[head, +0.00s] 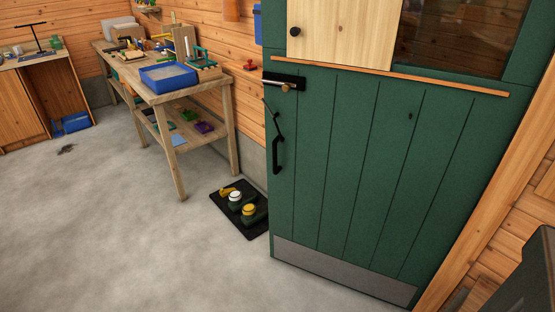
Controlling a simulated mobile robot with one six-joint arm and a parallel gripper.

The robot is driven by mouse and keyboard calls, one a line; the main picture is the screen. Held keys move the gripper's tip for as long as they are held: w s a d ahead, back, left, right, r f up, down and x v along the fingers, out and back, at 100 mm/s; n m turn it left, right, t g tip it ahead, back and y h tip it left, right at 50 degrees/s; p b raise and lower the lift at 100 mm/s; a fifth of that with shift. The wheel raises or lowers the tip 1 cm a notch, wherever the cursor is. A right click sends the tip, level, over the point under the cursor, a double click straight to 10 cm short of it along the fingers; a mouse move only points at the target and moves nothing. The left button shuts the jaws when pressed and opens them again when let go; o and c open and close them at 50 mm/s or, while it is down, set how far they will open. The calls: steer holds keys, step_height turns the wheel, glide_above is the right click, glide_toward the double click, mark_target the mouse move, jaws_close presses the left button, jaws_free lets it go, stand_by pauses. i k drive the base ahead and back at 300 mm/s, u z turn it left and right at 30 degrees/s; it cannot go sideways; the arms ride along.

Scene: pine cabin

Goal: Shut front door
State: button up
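The front door (345,170) is a green plank door that fills the right half of the head view. It has a black latch handle (285,84) near its left edge, a black pull handle (277,153) below that, and a grey kick plate (340,270) along the bottom. A pale wooden panel (345,30) with a black knob sits in its upper part beside a dark pane. The door's left edge appears to stand out from the wall, so it looks open; how far I cannot tell. My gripper is not in view.
A black mat (222,193) with boots or shoes lies on the floor just left of the door. A wooden workbench (176,97) with a blue tray (168,78) stands along the wall. A blue bin (72,124) is at far left. The grey floor (110,235) in front is mostly clear.

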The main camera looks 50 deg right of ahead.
mark_target(376, 175)
steer(key=u, duration=0.05)
steer(key=i, duration=1)
steer(key=z, duration=0.05)
